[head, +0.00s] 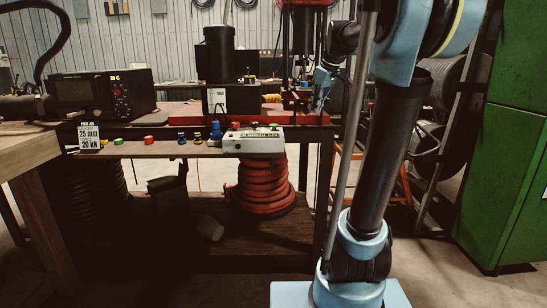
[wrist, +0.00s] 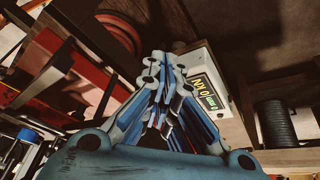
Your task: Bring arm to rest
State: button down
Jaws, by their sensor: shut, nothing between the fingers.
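My gripper (head: 321,92) hangs in the air in the head view, fingers pointing down, in front of the red bench area right of centre. In the wrist view its fingers (wrist: 166,95) are drawn together, with nothing held between them. My arm rises on the right of the head view. A white box with a green and yellow label (wrist: 204,88) shows just beyond the fingers in the wrist view.
A red hose coil (head: 262,188) sits under the shelf. A dark instrument (head: 104,93) is on the left. A green cabinet (head: 510,150) stands at far right.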

jog(key=s+d+f+m+g+h, duration=0.1)
jog(key=s+f+m, duration=0.7)
jog(key=s+f, duration=2.3)
jog(key=shift+s+d+m+g+h, duration=0.35)
jog(key=shift+s+d+h, duration=0.25)
jog(key=shift+d+h, duration=0.35)
jog(key=shift+d, duration=0.1)
jog(key=shift+w+f, duration=0.2)
jog(key=shift+w, duration=0.3)
jog(key=c, duration=2.4)
grip_release()
